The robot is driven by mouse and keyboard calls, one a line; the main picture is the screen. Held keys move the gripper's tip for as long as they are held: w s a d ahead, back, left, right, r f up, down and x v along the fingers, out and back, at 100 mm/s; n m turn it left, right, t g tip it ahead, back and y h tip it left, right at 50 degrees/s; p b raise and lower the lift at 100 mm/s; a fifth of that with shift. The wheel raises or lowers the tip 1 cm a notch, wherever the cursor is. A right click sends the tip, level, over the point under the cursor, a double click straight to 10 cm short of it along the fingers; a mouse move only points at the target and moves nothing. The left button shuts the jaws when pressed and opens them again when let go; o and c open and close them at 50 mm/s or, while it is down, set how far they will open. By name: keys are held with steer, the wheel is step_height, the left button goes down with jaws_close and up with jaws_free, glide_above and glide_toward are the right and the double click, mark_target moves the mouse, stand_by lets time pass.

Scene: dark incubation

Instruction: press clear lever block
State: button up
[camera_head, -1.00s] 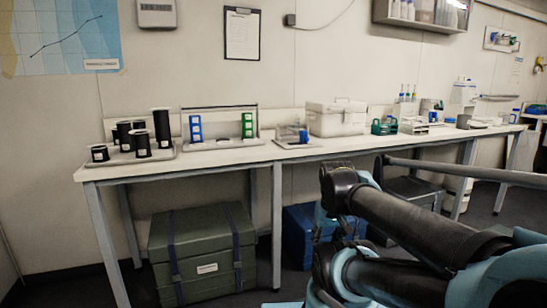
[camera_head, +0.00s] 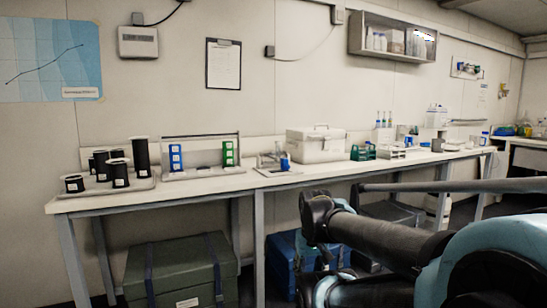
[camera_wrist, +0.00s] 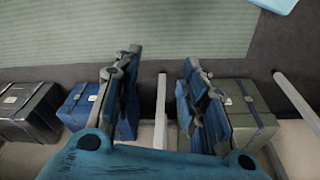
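The clear lever block (camera_head: 275,163) appears to be the small see-through piece with a blue part, standing on a pale base on the long bench. It is near the middle of the head view, left of the white lidded box. Its lever is too small to make out clearly. My gripper (camera_wrist: 156,78) shows in the wrist view with its two blue fingers spread wide and nothing between them. It faces floor and cases. The block is not in the wrist view. My arm fills the lower right of the head view, and the gripper cannot be made out there.
Black cylinders stand on a tray (camera_head: 107,186) at the bench's left. A rack with blue and green blocks (camera_head: 203,158) stands left of the block; a white box (camera_head: 316,144) stands right. A green case (camera_head: 180,272) and a blue case (camera_head: 283,262) lie under the bench.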

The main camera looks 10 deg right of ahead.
steer(key=shift+r, duration=0.1)
steer(key=c, duration=0.4)
steer(key=shift+w+r, duration=0.1)
steer(key=shift+r, duration=0.85)
jaws_close()
steer(key=w+r+n+t, duration=0.2)
steer(key=w+r, duration=1.8)
steer(key=w, duration=0.2)
steer(key=w+a+r+n+t, duration=0.1)
steer(key=w+a+r, duration=0.1)
steer(key=w+r, duration=0.3)
steer(key=w+a+r+n+t, duration=0.1)
steer(key=w+r, duration=0.5)
steer(key=w, duration=0.8)
steer(key=w+a+r+n+t+h, duration=0.1)
steer(key=w+a+r, duration=0.3)
steer(key=w, duration=0.5)
steer(key=shift+w+r+n, duration=0.3)
steer(key=shift+w+r, duration=0.05)
steer(key=shift+r, duration=0.6)
steer(key=shift+d, duration=0.1)
